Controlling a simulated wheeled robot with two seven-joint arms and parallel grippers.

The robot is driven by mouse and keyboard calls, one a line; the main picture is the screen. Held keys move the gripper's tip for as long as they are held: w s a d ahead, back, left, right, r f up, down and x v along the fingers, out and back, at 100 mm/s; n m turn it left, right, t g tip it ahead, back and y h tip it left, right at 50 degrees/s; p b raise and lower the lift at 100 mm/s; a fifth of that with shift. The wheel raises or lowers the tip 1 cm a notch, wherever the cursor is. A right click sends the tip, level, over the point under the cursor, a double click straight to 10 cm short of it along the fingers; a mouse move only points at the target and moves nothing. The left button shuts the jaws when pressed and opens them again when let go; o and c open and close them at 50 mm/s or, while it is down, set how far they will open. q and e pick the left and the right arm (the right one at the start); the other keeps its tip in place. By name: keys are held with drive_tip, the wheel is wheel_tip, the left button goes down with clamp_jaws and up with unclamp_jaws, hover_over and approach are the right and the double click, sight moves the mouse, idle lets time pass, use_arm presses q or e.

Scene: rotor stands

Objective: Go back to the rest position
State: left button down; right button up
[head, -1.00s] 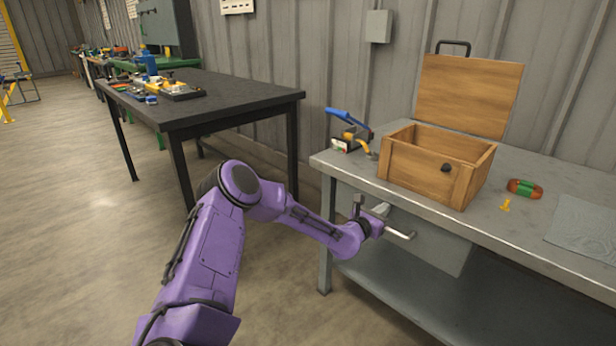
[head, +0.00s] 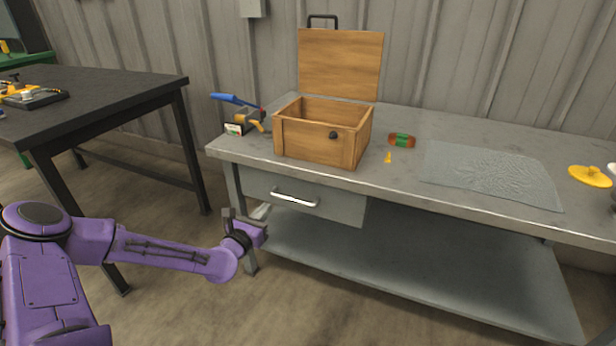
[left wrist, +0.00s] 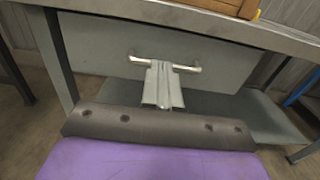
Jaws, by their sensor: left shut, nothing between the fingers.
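My left gripper (head: 261,212) is at the end of the purple arm in the head view, in front of the grey workbench and below its top. It is shut and empty. In the left wrist view its closed fingers (left wrist: 162,86) point toward the drawer (left wrist: 220,66) and overlap the drawer handle in the picture, though they stand apart from it in the head view. The drawer (head: 345,208) is closed under the bench top, with its silver handle (head: 295,198) clear. My right gripper is not in view.
On the workbench (head: 235,150) stand an open wooden box (head: 310,142), a blue-handled tool (head: 238,100), a red-green object (head: 402,140), a small yellow piece (head: 388,157) and a grey mat (head: 490,175). A yellow lid-like object (head: 590,176) is at the right. A black table (head: 110,90) stands left.

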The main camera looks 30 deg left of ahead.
use_arm(q)
drive_tip(key=shift+f, duration=0.1)
drive_tip(key=s+d+f+m+g, duration=0.45)
drive_tip(key=f+m, duration=0.25)
drive_tip(key=m, duration=0.2)
drive_tip(key=s+d+f+m+g, duration=0.35)
drive_tip(key=s+f+m, duration=0.2)
drive_tip(key=m, duration=0.35)
drive_tip(key=s+d+f+m+g+y, duration=0.1)
drive_tip(key=s+d+f+m+g, duration=0.15)
drive_tip(key=s+f+m, duration=0.6)
drive_tip(key=s+d+f+m+g+y, duration=0.1)
drive_tip(key=s+f+m+g, duration=0.25)
drive_tip(key=s, duration=1.05)
wheel_tip(320, 180, up, 14)
drive_tip(key=s+p, duration=0.1)
drive_tip(key=p, duration=1.2)
drive_tip(key=shift+s+f+g, duration=0.15)
drive_tip(key=shift+f+g, duration=0.1)
drive_tip(key=shift+g, duration=0.15)
